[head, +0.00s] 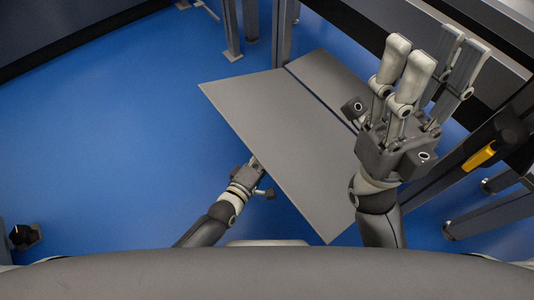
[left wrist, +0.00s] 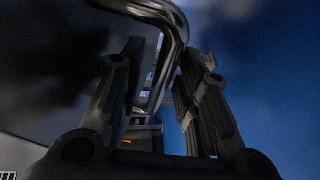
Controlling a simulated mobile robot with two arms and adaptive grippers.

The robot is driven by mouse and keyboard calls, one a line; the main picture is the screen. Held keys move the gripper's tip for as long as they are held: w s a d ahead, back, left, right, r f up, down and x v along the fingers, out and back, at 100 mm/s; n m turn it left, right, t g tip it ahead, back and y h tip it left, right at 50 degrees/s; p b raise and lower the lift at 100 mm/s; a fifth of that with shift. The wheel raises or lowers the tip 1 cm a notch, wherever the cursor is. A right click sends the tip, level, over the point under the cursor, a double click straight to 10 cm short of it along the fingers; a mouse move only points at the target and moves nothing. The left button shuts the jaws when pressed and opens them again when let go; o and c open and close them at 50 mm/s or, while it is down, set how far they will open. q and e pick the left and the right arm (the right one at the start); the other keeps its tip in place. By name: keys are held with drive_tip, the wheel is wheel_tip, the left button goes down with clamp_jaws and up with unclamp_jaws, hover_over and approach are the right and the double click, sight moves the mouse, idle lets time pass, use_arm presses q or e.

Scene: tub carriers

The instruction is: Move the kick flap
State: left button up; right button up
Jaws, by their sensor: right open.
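A large flat grey panel, which I take to be the kick flap (head: 265,130), juts out over the blue floor in the middle of the head view. A dark gap divides it from a second grey strip (head: 325,75) behind it. My left arm reaches in from below; its gripper is mostly hidden under the panel's near-left edge. In the left wrist view my left gripper's fingers (left wrist: 163,62) stand apart, with a bent metal bar (left wrist: 174,45) showing between them; I see no clear contact. My right gripper (head: 425,55) is open and empty, fingers upward, above the panel's right side.
Grey frame posts (head: 232,30) stand behind the panel. At the right are dark frame rails and legs (head: 490,215) with a yellow-orange handle (head: 479,157). Open blue floor (head: 110,150) lies to the left.

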use_arm(q)
clamp_jaws()
